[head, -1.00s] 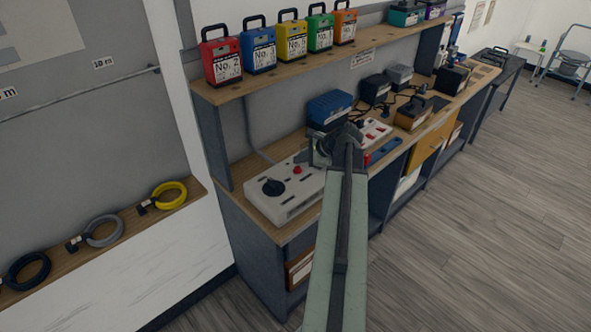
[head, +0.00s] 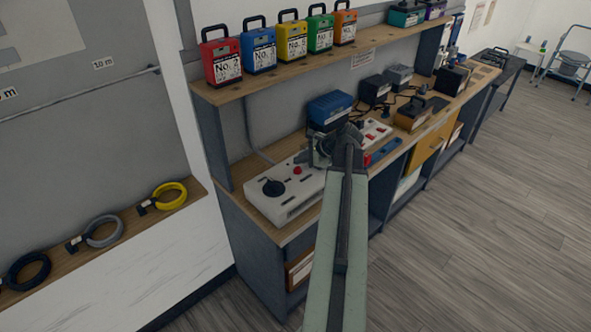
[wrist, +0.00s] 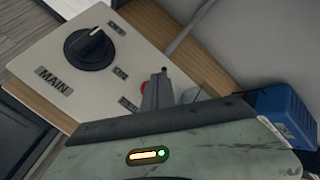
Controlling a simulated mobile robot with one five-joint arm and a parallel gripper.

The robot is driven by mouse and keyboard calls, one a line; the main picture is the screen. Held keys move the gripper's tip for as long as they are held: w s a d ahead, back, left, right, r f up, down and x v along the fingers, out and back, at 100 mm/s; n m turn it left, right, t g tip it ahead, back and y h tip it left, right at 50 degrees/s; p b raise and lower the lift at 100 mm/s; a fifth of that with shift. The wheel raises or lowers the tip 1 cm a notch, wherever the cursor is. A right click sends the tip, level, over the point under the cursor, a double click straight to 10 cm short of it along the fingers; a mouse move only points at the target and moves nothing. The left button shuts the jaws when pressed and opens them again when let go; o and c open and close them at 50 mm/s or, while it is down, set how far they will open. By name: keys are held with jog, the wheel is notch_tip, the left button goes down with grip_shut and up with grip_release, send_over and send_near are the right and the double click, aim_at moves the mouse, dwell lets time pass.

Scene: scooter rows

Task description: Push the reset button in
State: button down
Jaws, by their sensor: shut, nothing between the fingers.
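The white control panel (head: 287,206) lies on the workbench, with a black rotary knob (head: 272,187) and a red button (head: 297,170) on its top. In the wrist view the knob (wrist: 89,48) sits by a "MAIN" label, and the red button (wrist: 141,86) is partly hidden behind my fingers. My gripper (wrist: 158,88) is shut and empty, with its tips beside the red button in that picture. In the head view my gripper (head: 307,159) is over the panel's right part, just right of the button. I cannot tell whether the tips touch it.
A blue box (head: 330,108) stands behind my gripper; its edge also shows in the wrist view (wrist: 285,115). A shelf (head: 290,76) with colored packs hangs above the bench. Black chargers and tools lie farther right. Open floor (head: 480,220) is at right.

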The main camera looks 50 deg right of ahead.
dwell(0.5)
jog(key=shift+f+b, duration=0.45)
jog(key=shift+f+b, duration=0.65)
jog(key=shift+b, duration=0.05)
dwell(0.6)
jog(key=shift+r, duration=0.1)
jog(key=shift+r+p, duration=1)
jog(key=shift+p, duration=0.15)
notch_tip(320, 180, up, 5)
jog(key=p, duration=0.5)
dwell(0.3)
